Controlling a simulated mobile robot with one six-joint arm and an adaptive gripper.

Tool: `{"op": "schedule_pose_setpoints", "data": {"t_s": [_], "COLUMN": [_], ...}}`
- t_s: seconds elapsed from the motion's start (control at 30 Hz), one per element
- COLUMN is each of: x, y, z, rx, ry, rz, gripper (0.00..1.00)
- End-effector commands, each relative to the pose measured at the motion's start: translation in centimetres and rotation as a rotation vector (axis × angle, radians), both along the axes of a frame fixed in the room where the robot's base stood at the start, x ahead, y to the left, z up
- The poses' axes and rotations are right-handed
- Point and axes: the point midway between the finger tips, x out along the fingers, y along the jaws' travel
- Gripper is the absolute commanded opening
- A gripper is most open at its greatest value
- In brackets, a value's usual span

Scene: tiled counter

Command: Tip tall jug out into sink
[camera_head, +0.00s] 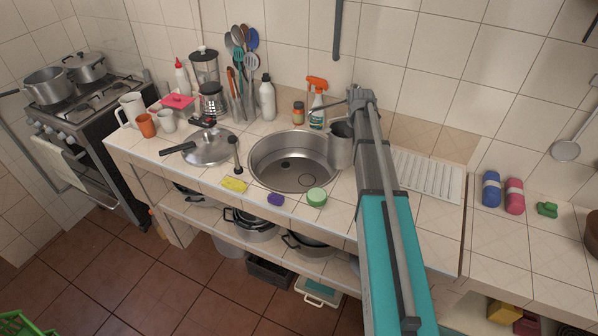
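A tall grey metal jug (341,152) with a dark open mouth is at the right side of the sink. It looks upright, and its right side is hidden behind my arm. The round steel sink (270,165) is set in the tiled counter, with a dark drain in its bottom. My arm reaches in from the lower right, and its end, with my gripper (357,98), is beside and above the jug. The fingers cannot be made out, so I cannot tell whether they grip the jug. Whether the jug touches the counter is also unclear.
An orange-topped spray bottle (317,105) and small jar (298,112) stand behind the sink. A yellow sponge (234,184), purple block (276,199) and green round tub (316,197) lie along its front. A lidded pan (208,148) is left; a ridged drainboard (430,176) is right.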

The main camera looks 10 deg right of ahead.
Motion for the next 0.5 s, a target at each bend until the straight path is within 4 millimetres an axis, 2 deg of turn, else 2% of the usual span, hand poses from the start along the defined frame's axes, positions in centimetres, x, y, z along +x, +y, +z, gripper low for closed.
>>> {"op": "schedule_pose_setpoints", "data": {"t_s": [0.03,0.2,0.5], "x": [0.0,0.0,0.0], "y": [0.0,0.0,0.0], "z": [0.8,1.8,2.1], "rx": [0.000,0.000,0.000], "ry": [0.000,0.000,0.000], "rz": [0.000,0.000,0.000], "gripper": [0.00,0.00,0.00]}}
